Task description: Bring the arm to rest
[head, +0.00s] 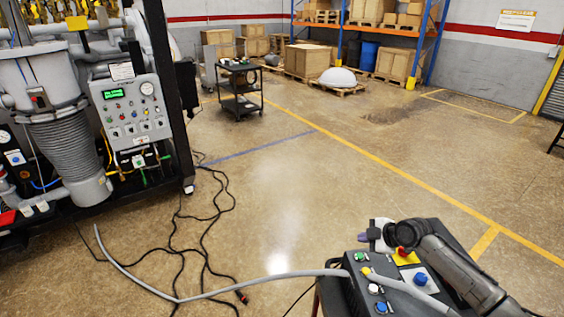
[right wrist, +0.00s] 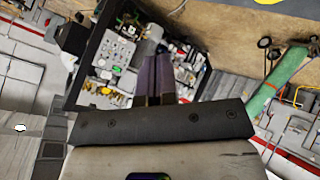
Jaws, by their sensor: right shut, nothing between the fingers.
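My right gripper (head: 363,237) shows at the lower right of the head view, at the end of my dark right arm, which comes in from the right edge. Its purple fingertips point left, close by the control box in the picture. I cannot tell whether it touches the box. In the right wrist view the two purple fingers (right wrist: 157,76) lie together, with nothing between them. My left gripper is not in either view.
The control box (head: 356,291) has several coloured buttons and a grey cable. The furnace with its control panel (head: 131,113) stands left. Black cables (head: 206,232) lie on the floor. A black cart (head: 240,91) and shelving stand behind.

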